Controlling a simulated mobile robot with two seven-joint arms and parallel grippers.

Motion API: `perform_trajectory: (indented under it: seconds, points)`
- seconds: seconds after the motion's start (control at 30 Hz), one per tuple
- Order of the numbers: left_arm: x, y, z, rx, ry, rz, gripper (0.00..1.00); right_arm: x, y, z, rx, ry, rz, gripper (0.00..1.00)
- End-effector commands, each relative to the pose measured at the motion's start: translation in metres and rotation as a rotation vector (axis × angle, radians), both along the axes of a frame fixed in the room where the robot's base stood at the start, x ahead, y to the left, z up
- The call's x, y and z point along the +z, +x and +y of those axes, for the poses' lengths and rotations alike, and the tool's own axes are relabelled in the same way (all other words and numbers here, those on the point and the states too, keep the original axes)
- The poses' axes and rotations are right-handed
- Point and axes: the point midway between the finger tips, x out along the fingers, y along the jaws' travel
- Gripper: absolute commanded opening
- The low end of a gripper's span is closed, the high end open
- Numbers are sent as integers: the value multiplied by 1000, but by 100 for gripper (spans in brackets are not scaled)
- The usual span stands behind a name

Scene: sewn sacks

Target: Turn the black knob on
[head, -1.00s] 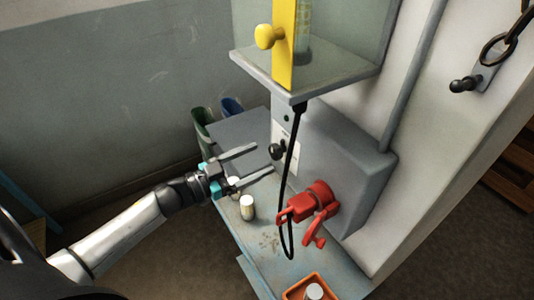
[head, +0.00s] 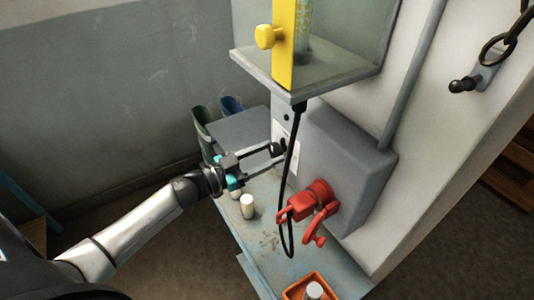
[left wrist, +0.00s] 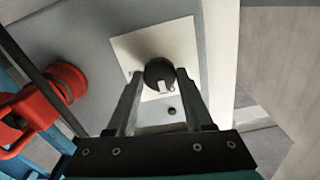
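The black knob (left wrist: 157,71) sits on a white plate (left wrist: 186,40) on the side of the grey box (head: 345,160). A pale pointer mark shows on the knob's lower part in the left wrist view. My left gripper (head: 279,152) is open at the plate, its fingers reaching toward the knob. In the left wrist view its fingertips (left wrist: 160,75) lie on either side of the knob, with a narrow gap seeming to remain on each side. In the head view the fingers mostly hide the knob. My right gripper is not in view.
A red valve-like fitting (head: 315,198) sticks out from the grey box. A black cable loop (head: 284,215) hangs in front. A yellow bar with a knob (head: 284,40) is above. A pale cylinder (head: 247,206) and an orange tray (head: 325,282) are on the bench below.

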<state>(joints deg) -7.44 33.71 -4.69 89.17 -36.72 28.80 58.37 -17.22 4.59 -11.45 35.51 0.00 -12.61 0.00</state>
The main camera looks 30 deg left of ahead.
Motion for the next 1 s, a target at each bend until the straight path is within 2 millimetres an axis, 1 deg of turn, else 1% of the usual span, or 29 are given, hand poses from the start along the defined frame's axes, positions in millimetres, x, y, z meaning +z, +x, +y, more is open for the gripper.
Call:
perform_trajectory:
  seconds: [0.03,0.07,0.4,0.77,1.0]
  points:
    - [0,0,0,-2,0,0,42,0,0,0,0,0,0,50]
    - [0,0,0,-2,0,0,39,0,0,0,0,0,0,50]
    - [0,-1,-1,-3,0,0,1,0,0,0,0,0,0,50]
    - [0,-1,-1,-3,37,-21,0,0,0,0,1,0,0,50]
    - [0,-1,0,-3,162,-94,0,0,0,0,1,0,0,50]
